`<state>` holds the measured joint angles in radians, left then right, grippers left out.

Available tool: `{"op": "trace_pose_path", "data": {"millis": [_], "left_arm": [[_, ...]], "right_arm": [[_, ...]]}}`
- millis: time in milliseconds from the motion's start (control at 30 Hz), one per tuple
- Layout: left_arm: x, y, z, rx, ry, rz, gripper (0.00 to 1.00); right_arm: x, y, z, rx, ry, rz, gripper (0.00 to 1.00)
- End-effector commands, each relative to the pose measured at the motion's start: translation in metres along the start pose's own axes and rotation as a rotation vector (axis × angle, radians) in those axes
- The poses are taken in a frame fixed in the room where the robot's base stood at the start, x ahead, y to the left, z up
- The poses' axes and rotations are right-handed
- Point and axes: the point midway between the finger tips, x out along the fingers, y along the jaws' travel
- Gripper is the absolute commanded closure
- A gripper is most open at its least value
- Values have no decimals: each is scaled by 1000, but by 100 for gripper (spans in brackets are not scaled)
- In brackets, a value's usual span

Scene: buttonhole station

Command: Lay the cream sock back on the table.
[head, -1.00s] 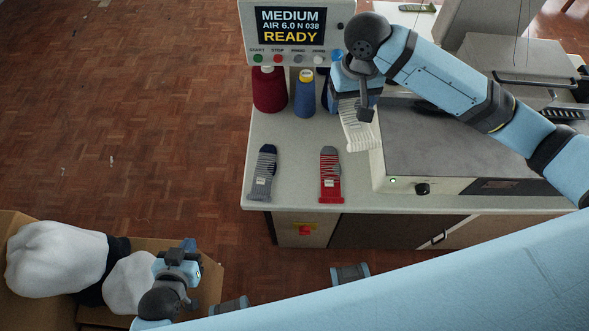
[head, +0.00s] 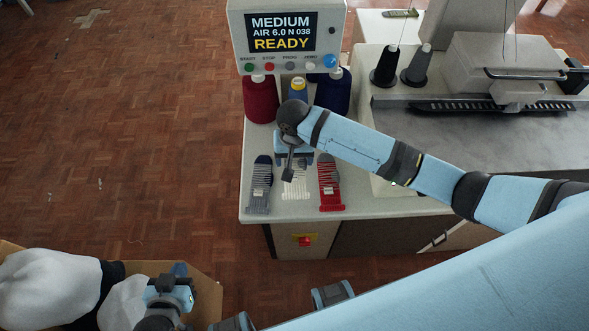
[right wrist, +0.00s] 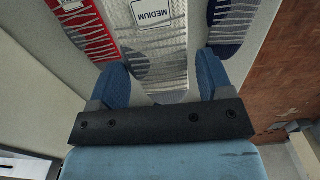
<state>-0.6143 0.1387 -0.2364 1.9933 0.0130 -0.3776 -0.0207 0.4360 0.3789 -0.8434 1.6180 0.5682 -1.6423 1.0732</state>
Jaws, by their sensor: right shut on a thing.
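The cream sock (head: 297,186) is between the grey-and-navy sock (head: 260,188) and the red striped sock (head: 329,186), roughly in line with them over the front of the table (head: 385,206). My right gripper (head: 293,160) is at its far end, shut on it and hiding that end. In the right wrist view the cream sock (right wrist: 158,45) runs between the two blue fingers (right wrist: 162,80), with a "MEDIUM" label showing. Whether it touches the table all along I cannot tell. My left gripper (head: 172,284) is low at the left, away from the socks; its fingers are unclear.
The grey machine (head: 450,130) is to the right. A cardboard box (head: 206,300) with white bundles (head: 45,285) is at lower left.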

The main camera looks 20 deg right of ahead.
Motion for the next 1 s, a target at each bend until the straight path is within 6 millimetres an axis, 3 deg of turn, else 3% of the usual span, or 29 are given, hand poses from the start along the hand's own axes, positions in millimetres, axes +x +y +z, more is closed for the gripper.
{"op": "trace_pose_path", "data": {"millis": [533, 900, 933, 1000], "left_arm": [[2, -1, 3, 0, 0, -2, 100], [1, -1, 2, 1, 0, -2, 100], [1, -2, 2, 1, 0, -2, 100], [2, -1, 2, 1, 0, -2, 100]], "right_arm": [[63, 0, 0, -1, -1, 0, 53], [67, 0, 0, 0, -1, -1, 53], [67, 0, 0, 0, 0, -1, 24], [67, 0, 0, -1, 0, -1, 16]]}}
